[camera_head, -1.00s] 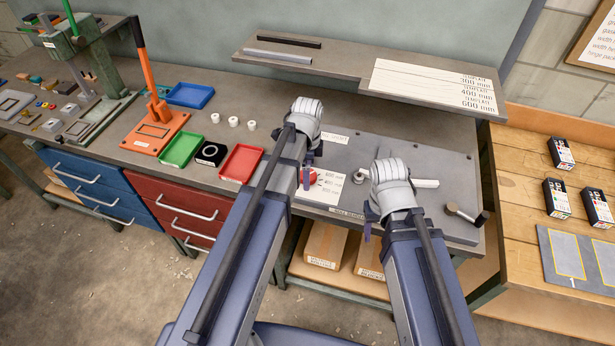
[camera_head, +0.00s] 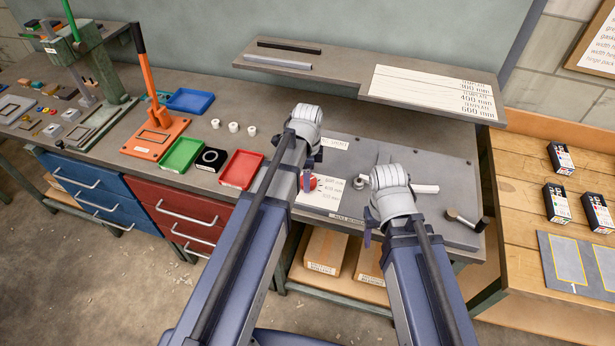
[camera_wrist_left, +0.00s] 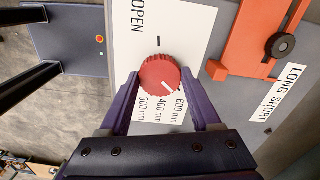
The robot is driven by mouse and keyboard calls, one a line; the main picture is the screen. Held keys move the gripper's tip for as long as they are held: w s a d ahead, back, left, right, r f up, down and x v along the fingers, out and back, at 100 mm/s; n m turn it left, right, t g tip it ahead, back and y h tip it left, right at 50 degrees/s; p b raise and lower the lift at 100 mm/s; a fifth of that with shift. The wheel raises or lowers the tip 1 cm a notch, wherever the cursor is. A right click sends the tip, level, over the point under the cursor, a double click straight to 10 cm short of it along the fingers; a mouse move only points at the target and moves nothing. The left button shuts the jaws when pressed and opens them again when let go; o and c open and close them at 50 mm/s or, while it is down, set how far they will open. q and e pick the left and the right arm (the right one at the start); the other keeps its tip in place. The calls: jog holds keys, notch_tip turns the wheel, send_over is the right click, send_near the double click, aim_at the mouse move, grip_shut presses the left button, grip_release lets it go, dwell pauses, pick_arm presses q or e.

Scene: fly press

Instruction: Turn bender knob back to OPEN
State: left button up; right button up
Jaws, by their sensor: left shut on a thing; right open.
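The red knob (camera_wrist_left: 160,76) sits on a white label plate (camera_wrist_left: 195,35) of the bender, between the fingers of my left gripper (camera_wrist_left: 165,88). In the left wrist view the gripper is shut on the knob's sides. The knob's white mark points to the lower right, towards the 600 mm label, away from the word OPEN at the upper left. In the head view, the knob (camera_head: 314,184) is partly hidden by my left gripper (camera_head: 308,182). My right gripper (camera_head: 368,225) is open and empty near the front of the grey bender plate (camera_head: 455,175).
An orange part (camera_wrist_left: 262,42) with a black knob lies beside the label plate. A dark-ended handle (camera_head: 466,220) is at the bender's right. Green (camera_head: 182,154) and red (camera_head: 241,169) trays stand left of my left arm. A shelf (camera_head: 340,72) hangs behind.

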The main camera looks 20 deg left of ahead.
pick_arm(q)
jog(key=shift+n, duration=0.3)
jog(key=n, duration=0.6)
jog(key=shift+n, duration=0.4)
jog(key=n, duration=1)
jog(key=shift+n, duration=0.4)
jog(key=n, duration=0.3)
jog(key=shift+n, duration=0.3)
jog(key=n, duration=0.6)
jog(key=shift+d, duration=0.1)
